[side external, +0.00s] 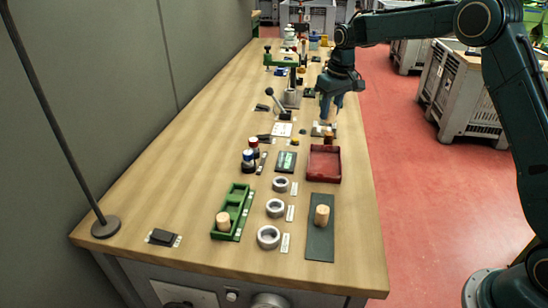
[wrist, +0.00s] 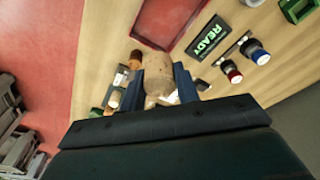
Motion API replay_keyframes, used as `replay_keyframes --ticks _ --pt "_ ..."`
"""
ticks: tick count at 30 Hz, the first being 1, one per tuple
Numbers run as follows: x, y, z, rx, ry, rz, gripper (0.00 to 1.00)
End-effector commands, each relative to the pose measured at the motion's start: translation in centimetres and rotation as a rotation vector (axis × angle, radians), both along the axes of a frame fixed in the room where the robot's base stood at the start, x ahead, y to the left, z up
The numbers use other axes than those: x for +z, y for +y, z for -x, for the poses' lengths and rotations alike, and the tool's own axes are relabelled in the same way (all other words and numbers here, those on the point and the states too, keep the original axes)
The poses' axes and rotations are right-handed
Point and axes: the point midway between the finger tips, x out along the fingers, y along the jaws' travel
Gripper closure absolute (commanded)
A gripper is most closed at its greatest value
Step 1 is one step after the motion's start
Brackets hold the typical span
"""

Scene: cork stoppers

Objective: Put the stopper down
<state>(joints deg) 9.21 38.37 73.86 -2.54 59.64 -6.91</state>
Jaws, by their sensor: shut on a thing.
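A pale cork stopper (wrist: 153,66) is between the two blue fingers of my gripper (wrist: 160,88) in the wrist view. My gripper (side external: 331,108) is shut on it. In the side view the gripper points down near the right edge of the bench, beyond the red tray, and the held stopper is hard to make out. One cork stopper (side external: 223,221) stands in the green tray (side external: 236,196). Another stopper (side external: 322,215) stands on the dark mat (side external: 319,245). A darker brown stopper (wrist: 136,58) shows beside the held one.
The red tray (side external: 324,164) is empty. Three grey rings, the nearest (side external: 268,237), stand in a row beside labels. A lever (side external: 277,104) stands upright. The bench's left side is mostly clear.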

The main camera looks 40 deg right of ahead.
Motion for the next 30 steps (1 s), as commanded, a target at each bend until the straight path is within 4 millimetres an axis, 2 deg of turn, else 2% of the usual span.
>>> replay_keyframes --ticks 3,12,16,25,30 --pt "-2.5 0.0 0.1 0.001 0.004 -0.001 0.9" --pt "-7.5 0.0 0.0 0.002 0.002 -0.001 0.9" --pt "-8.5 0.0 0.0 0.002 0.0 0.0 0.9" --pt "-9.1 0.0 0.0 0.002 0.0 0.0 0.9" --pt "-10.8 0.0 0.0 0.002 0.002 0.0 0.9"
